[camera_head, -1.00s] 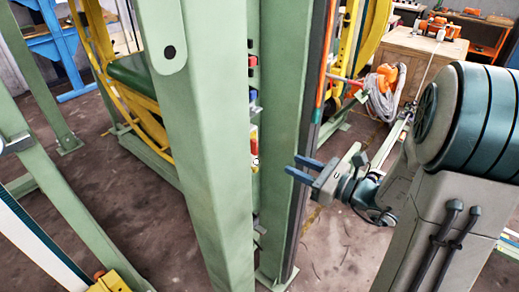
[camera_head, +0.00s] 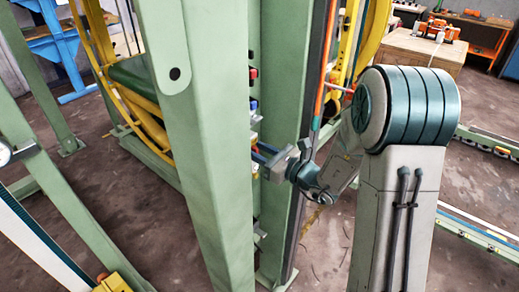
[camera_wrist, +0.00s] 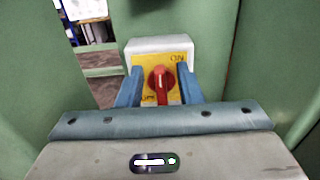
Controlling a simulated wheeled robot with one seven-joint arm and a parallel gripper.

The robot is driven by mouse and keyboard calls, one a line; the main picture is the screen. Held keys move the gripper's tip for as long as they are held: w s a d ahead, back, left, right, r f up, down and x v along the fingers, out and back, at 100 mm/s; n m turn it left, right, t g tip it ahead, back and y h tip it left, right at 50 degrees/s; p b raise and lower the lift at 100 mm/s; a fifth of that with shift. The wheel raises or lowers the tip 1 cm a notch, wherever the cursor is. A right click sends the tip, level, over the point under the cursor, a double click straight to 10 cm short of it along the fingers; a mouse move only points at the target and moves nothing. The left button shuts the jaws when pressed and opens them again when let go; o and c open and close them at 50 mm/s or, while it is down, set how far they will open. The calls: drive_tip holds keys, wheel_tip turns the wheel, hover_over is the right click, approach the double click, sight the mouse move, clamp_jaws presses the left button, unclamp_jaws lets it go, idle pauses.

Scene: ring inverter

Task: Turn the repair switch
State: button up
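The repair switch (camera_wrist: 160,80) is a red rotary knob on a yellow plate with black lettering, on a pale grey box (camera_wrist: 150,45). It shows in the wrist view between two green posts. My gripper (camera_wrist: 160,88) has its two blue fingers spread, one on each side of the knob, with gaps visible between the fingers and the knob. I cannot tell whether the fingertips reach past the knob. In the head view my gripper (camera_head: 258,150) reaches between the green posts, and its fingertips and the switch are mostly hidden there.
A green post (camera_head: 200,150) stands close in front, and another green post (camera_head: 285,130) stands right behind my gripper. Red and blue controls (camera_head: 252,105) sit above it between the posts. A wooden crate (camera_head: 415,50) stands at the back right.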

drive_tip(key=c, duration=0.7)
